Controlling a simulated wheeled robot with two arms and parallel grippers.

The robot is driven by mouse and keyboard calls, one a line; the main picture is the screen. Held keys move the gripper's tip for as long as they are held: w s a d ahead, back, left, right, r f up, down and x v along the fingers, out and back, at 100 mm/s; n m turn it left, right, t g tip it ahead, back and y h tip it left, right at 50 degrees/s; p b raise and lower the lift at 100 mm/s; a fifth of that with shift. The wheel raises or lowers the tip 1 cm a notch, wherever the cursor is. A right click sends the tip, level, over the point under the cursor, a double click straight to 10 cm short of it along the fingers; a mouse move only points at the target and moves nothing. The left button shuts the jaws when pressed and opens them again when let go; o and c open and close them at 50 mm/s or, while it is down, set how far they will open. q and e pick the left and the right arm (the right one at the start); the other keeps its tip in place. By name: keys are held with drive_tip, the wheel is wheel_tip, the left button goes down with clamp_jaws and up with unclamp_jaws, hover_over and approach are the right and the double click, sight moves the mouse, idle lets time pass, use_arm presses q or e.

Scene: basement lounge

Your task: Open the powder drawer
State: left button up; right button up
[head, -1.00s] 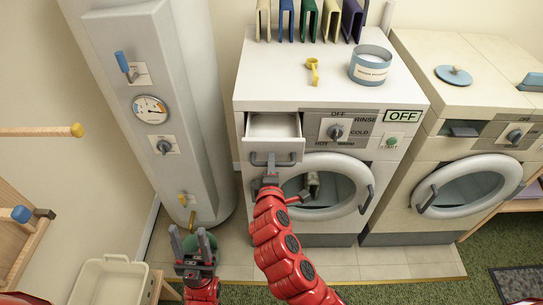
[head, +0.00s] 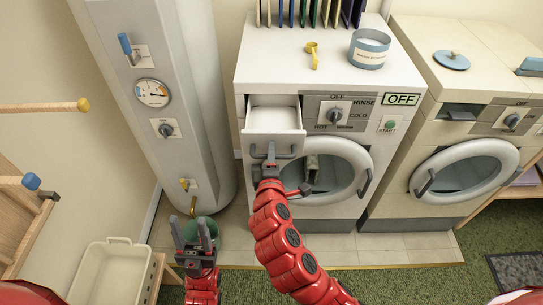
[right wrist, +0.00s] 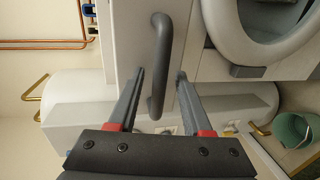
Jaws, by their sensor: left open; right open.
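The powder drawer (head: 273,144) is at the upper left of the left washer (head: 262,70). It stands out from the front, with its empty-looking white inside showing from above. Its grey bar handle (head: 287,155) is on the drawer front; the handle also shows in the right wrist view (right wrist: 160,62). My right gripper (head: 269,160) is at the handle, open, with its fingers on either side of the bar in the right wrist view (right wrist: 158,85). My left gripper (head: 190,230) is open and empty, low in front of the boiler.
A blue tin (head: 368,50) and a yellow scoop (head: 312,54) sit on the washer top. The washer's round door (head: 340,172) is beside my right arm. A green bucket (head: 208,232) is behind my left gripper. A cream basket (head: 112,272) is at the lower left.

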drive_tip(key=p+v, duration=0.6)
drive_tip(key=v, duration=1.1)
drive_tip(key=shift+s+p, duration=0.25)
drive_tip(key=shift+p, duration=0.15)
drive_tip(key=shift+w, duration=0.1)
